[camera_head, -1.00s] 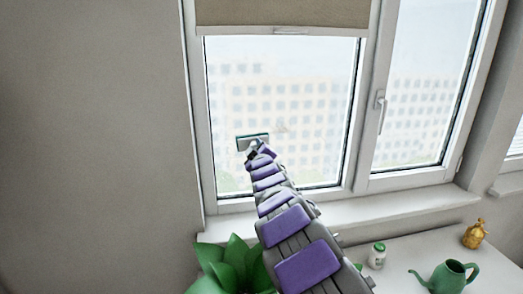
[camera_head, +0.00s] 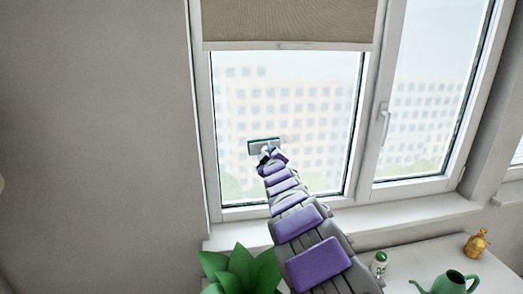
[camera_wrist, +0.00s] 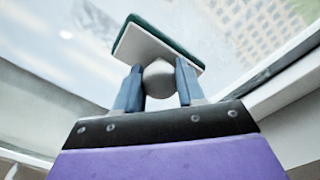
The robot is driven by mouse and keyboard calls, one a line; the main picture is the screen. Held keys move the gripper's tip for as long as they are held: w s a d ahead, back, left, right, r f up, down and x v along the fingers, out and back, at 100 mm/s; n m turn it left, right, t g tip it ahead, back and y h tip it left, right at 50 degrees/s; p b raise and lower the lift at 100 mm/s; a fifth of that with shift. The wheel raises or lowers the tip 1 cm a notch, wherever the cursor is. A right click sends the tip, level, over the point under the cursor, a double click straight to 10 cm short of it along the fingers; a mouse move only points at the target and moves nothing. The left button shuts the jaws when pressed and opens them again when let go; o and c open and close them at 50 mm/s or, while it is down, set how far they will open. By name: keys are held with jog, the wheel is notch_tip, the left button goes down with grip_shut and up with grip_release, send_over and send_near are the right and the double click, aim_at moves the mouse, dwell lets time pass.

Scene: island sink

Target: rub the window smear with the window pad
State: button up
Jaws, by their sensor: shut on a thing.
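The window pad (camera_head: 263,146) is a flat pad with a pale back and a dark green face, and it is in front of the lower left part of the left window pane (camera_head: 310,110). In the wrist view the pad (camera_wrist: 158,45) sits tilted beyond my fingers, green side toward the glass. My gripper (camera_wrist: 158,84) is shut on the pad's round grey knob (camera_wrist: 159,78), with a blue finger on each side. I cannot tell whether the pad touches the glass. I cannot clearly make out the smear in the head view now.
A beige blind (camera_head: 288,20) covers the top of the left pane. A window handle (camera_head: 384,122) stands out at the right. Below are a green plant (camera_head: 243,270), a small bottle (camera_head: 379,263), a green watering can (camera_head: 449,283) and a gold ornament (camera_head: 477,244).

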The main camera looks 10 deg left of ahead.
aim_at(279, 147)
jog(key=shift+w+d+p, duration=0.2)
jog(key=shift+d+p, duration=0.1)
jog(key=shift+d, duration=0.3)
jog(key=shift+w+d+p, duration=0.25)
jog(key=shift+d+p, duration=0.5)
jog(key=shift+d, duration=0.1)
jog(key=shift+w+d+p, duration=0.2)
jog(key=shift+d+p, duration=0.55)
jog(key=shift+d, duration=0.1)
jog(key=w+d+p, duration=0.2)
jog(key=d+p, duration=0.4)
jog(key=d, duration=0.3)
jog(key=shift+w+d+p, duration=0.3)
jog(key=shift+w+d, duration=0.05)
jog(key=shift+d, duration=0.05)
